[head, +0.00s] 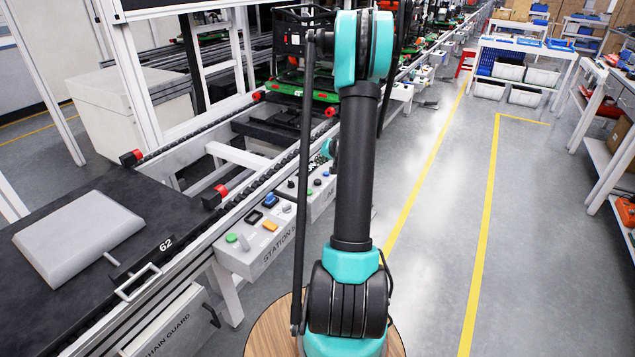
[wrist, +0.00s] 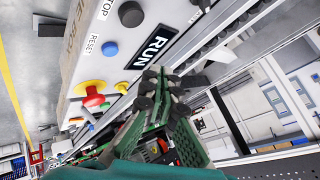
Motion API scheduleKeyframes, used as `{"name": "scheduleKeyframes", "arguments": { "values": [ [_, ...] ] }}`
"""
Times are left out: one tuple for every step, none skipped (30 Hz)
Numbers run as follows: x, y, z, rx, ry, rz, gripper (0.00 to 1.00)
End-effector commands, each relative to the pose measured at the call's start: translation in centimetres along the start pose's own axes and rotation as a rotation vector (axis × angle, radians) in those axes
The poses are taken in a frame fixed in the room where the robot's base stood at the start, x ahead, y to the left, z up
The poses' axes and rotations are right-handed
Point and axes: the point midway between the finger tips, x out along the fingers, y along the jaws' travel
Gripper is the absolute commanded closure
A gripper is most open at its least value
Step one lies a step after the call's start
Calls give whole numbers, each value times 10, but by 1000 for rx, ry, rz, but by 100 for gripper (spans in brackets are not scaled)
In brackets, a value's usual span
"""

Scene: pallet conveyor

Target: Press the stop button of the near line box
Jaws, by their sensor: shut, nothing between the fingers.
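In the wrist view a pale control box (wrist: 75,75) fills the upper left, seen turned on its side. It has a black button (wrist: 131,13) beside the label STOP, a blue button (wrist: 109,48) beside RESET, and a red mushroom button (wrist: 93,99) on a yellow base.
In the head view a STATION box (head: 245,248) with several coloured buttons stands along the conveyor rail, and another panel (head: 318,198) lies beyond it, partly behind my arm. A black pallet (head: 150,215) marked 62 is at left. The aisle floor (head: 440,240) on the right is clear.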

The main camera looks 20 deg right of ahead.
Motion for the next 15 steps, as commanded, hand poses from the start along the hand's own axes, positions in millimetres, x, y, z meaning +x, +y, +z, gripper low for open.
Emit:
{"name": "scheduleKeyframes", "arguments": {
  "values": [
    [6,4,4,0,0,0,100],
    [9,6,6,0,0,0,100],
    [12,9,8,0,0,0,100],
    [15,11,10,0,0,0,100],
    [18,13,12,0,0,0,100],
    [21,15,15,0,0,0,100],
    [24,17,17,0,0,0,100],
    [26,19,19,0,0,0,100],
    [29,21,21,0,0,0,100],
    [32,23,22,0,0,0,100],
    [34,24,24,0,0,0,100],
    [36,26,26,0,0,0,100],
    [37,27,27,0,0,0,100],
    [38,28,28,0,0,0,100],
    [40,29,29,0,0,0,100]
  ]
}}
